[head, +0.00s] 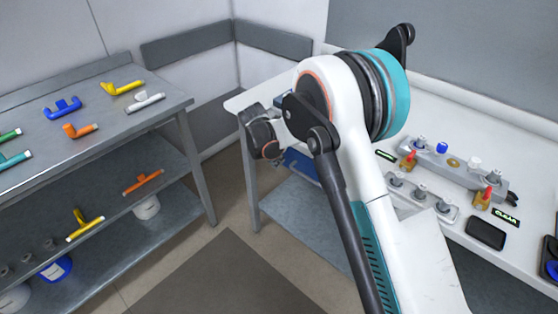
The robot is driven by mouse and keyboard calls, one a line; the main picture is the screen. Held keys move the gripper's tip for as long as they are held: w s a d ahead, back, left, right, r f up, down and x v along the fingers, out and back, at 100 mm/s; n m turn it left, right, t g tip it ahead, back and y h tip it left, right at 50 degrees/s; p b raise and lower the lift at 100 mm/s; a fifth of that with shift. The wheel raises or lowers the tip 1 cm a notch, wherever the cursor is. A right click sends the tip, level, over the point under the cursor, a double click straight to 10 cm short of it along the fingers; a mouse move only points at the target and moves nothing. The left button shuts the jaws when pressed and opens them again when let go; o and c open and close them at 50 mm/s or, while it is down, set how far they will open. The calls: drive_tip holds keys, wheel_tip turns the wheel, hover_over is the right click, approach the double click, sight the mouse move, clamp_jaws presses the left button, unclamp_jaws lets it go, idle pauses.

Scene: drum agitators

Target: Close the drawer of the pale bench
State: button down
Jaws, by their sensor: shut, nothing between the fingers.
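The pale bench (444,104) stands on the right, with a white top and grey legs. A blue part (298,164) shows just under its front edge, mostly behind my arm, and looks like the drawer. How far it stands out cannot be told. My gripper (268,150) is dark, shut and empty, at the bench's left front corner. It is just left of the blue part in the picture; whether they touch cannot be told. My white and teal arm hides much of the bench front.
The bench top carries grey fixtures (452,166), a black pad (486,233) and small red-topped parts. A grey shelf unit (95,135) on the left holds several coloured agitators. Open floor (232,278) with a dark mat lies between them.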

drive_tip(key=s+a+f+p+v, duration=0.1)
drive_tip(key=p+v, duration=0.3)
drive_tip(key=v, duration=0.7)
drive_tip(key=shift+s, duration=0.35)
